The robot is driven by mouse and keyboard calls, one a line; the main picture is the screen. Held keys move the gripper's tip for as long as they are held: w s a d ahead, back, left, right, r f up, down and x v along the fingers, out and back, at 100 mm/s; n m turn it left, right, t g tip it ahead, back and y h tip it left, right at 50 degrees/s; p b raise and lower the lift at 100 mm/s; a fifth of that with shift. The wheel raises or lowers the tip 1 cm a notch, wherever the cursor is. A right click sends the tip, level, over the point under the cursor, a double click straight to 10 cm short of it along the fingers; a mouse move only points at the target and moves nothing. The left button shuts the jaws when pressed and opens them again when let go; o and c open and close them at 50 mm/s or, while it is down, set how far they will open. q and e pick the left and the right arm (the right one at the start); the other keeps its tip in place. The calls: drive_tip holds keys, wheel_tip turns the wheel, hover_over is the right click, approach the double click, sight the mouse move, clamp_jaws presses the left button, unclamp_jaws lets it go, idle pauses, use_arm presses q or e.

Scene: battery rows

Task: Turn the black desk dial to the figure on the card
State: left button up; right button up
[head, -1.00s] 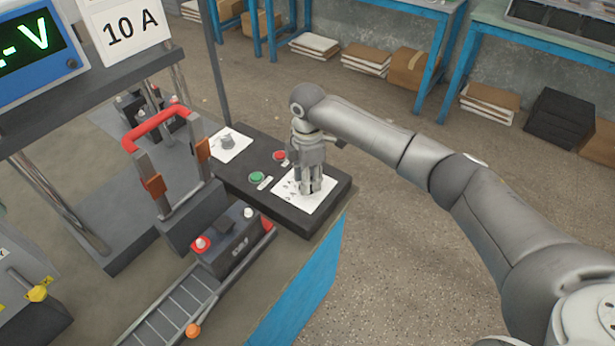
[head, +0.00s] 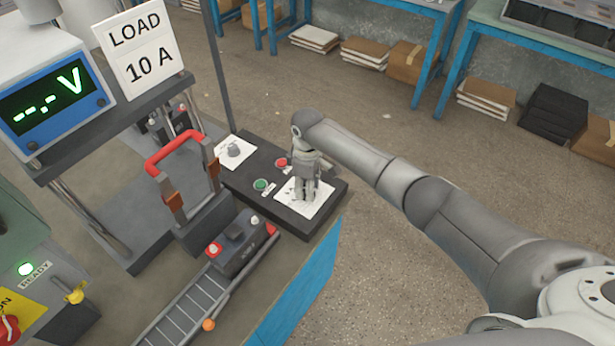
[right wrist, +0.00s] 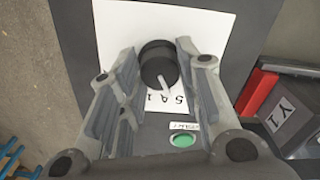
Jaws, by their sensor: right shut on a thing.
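The black dial (right wrist: 158,62) sits on a white scale plate (right wrist: 118,30) in the right wrist view. Its pale pointer line faces the printed marks "5 A 1", the rest being cut off or hidden. My right gripper (right wrist: 158,48) is shut on the dial, one finger on each side. In the head view my right gripper (head: 304,192) points down over the white plate (head: 318,207) and hides the dial. The white card (head: 139,48) reads "LOAD 10 A". My left gripper is not in view.
A red button (head: 282,163) and a green button (head: 262,185) lie close to the gripper. A grey knob (head: 234,150) is on another plate. A meter (head: 55,100) shows "--.- V". A battery (head: 240,247) stands beside a red-handled clamp (head: 173,150) on the bench.

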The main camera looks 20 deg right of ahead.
drive_tip(key=m+p, duration=0.4)
drive_tip(key=m, duration=0.1)
drive_tip(key=shift+r+m, duration=0.15)
drive_tip(key=shift+m, duration=0.15)
drive_tip(key=shift+m+p, duration=1.2)
drive_tip(key=shift+m, duration=1)
drive_tip(key=o, duration=1.1)
drive_tip(key=shift+c, duration=0.2)
wheel_tip(320, 180, up, 12)
